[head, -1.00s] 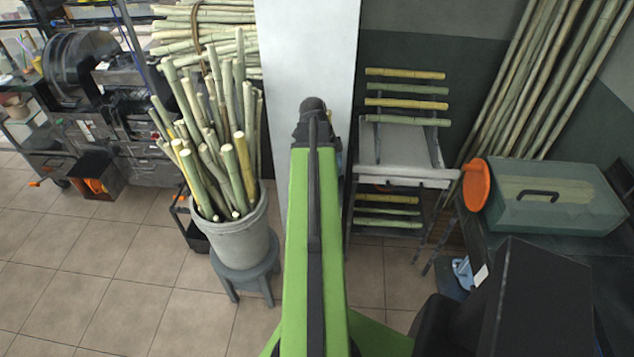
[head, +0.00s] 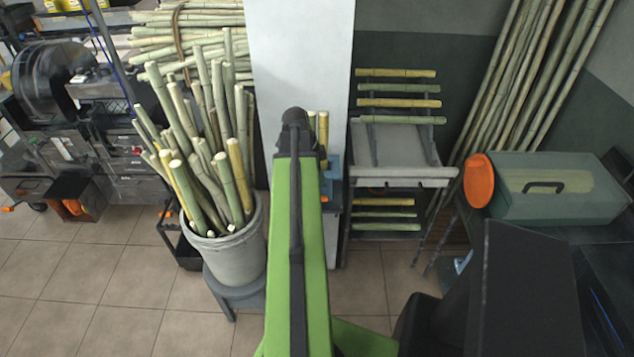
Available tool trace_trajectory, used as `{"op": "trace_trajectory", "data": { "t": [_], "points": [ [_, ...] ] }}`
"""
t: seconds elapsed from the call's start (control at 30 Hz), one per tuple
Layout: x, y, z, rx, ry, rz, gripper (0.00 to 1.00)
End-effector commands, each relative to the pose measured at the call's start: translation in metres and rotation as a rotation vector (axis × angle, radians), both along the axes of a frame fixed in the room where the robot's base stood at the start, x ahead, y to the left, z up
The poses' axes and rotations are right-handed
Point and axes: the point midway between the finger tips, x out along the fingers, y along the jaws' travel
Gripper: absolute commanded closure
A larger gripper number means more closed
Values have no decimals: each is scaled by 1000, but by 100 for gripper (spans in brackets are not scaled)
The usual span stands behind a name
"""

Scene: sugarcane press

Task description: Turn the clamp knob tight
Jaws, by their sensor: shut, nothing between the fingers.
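My green arm (head: 308,250) reaches up the middle of the head view and ends in a dark joint (head: 294,122). My gripper does not show; the arm hides what lies beyond that joint. I see no part that is clearly the clamp knob. An orange disc (head: 478,181) stands upright at the left edge of the dark bench, beside a green-grey box (head: 520,207). I cannot tell whether this disc is the knob. A blue part (head: 332,180) and short cane pieces show partly from behind my arm.
A grey bucket (head: 228,255) full of cane stands on a stool left of my arm. A rack (head: 400,175) with cane pieces stands ahead, right of a white panel (head: 300,60). Long canes lean at the right wall. Tiled floor (head: 110,270) is open at the left.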

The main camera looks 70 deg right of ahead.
Motion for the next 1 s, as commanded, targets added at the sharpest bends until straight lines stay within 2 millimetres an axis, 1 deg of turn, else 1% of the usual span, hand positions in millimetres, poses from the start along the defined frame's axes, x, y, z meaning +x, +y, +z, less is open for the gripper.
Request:
{"op": "trace_trajectory", "data": {
  "t": [0.03, 0.2, 0.3, 0.37, 0.47, 0.73, 0.77, 0.8, 0.83, 1.0],
  "points": [
    [-4, -3, -23, 0, 0, -2, 100],
    [-14, -10, -58, 0, 0, -4, 100],
    [-12, -14, -76, 0, 0, -4, 100],
    [-12, -16, -82, 0, 0, -4, 100],
    [-11, -17, -87, 0, 0, -4, 100],
    [-11, -17, -84, 0, 0, -5, 100],
    [-15, 1, -84, 0, 0, -6, 100],
    [-14, -8, -84, 0, 0, -7, 100],
    [-13, -11, -84, 1, -2, -7, 100],
    [-15, -18, -85, 14, -31, -8, 100]
  ]
}}
